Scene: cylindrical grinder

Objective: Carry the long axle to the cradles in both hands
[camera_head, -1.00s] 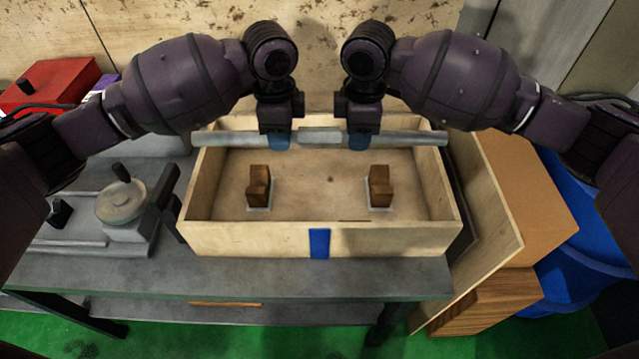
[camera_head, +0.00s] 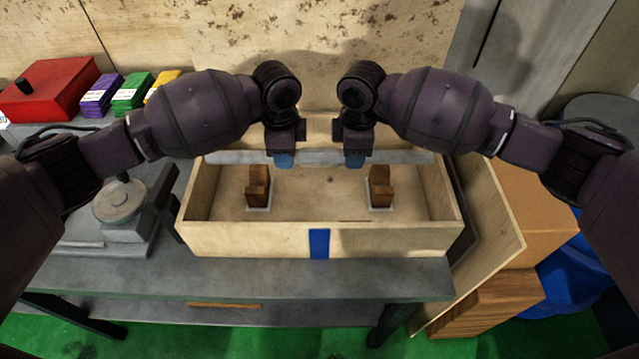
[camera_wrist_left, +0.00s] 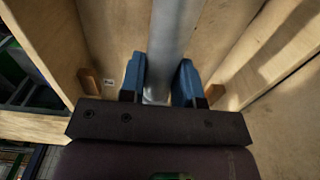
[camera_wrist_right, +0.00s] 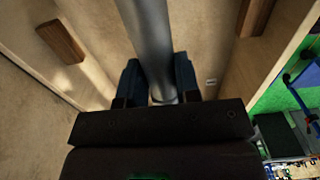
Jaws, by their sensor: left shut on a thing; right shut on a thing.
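The long grey axle (camera_head: 320,157) lies level across the back part of the open wooden box (camera_head: 260,238). My left gripper (camera_head: 284,160) and my right gripper (camera_head: 355,160) are both shut on it, a little either side of its middle. Their blue fingers flank the axle in the left wrist view (camera_wrist_left: 172,45) and in the right wrist view (camera_wrist_right: 149,40). Two brown notched wooden cradles, the left one (camera_head: 258,187) and the right one (camera_head: 381,187), stand on the box floor nearer the front. The axle is behind the cradles and apart from them.
The box stands on a grey table (camera_head: 240,275); its walls surround the axle and cradles. A handwheel machine part (camera_head: 120,205) is to the left. A red box (camera_head: 50,90) stands at the back left. Wooden boards (camera_head: 495,200) and a blue container (camera_head: 570,265) are at the right.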

